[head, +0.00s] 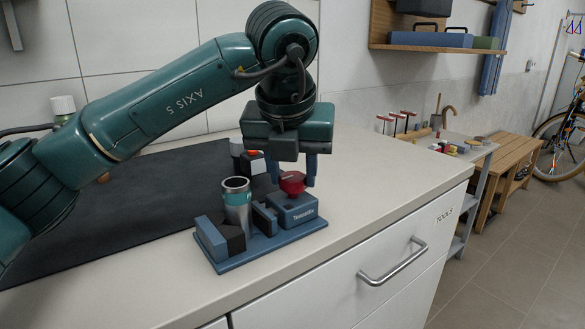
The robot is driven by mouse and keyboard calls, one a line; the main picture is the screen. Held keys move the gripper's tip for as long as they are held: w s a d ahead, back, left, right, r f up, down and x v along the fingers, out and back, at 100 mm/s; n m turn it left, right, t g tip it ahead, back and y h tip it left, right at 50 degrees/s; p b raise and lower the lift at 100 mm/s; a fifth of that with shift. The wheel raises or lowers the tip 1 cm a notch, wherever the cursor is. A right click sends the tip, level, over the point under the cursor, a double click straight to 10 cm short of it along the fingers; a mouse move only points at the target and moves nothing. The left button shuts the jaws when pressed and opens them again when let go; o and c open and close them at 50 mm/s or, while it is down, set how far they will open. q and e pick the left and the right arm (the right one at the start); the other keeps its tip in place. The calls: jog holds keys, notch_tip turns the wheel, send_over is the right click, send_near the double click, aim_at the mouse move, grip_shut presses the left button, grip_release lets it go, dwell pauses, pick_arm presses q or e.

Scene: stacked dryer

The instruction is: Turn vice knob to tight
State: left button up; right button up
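The vice is a blue block labelled in white (293,210) on a blue base plate (262,249), standing on the counter. A red knob (292,184) sits on top of the block. A metal cylinder with a teal band (237,204) stands upright between the dark vice jaws. My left gripper (293,178) points down over the knob, its two blue fingers apart, one on each side of it. I cannot tell whether the fingers touch the knob. My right gripper is out of view.
A dark mat (150,200) covers the counter's back left. A drawer handle (393,262) sticks out below the counter edge. The counter right of the vice is clear.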

pick_arm(q)
jog(key=c, duration=0.4)
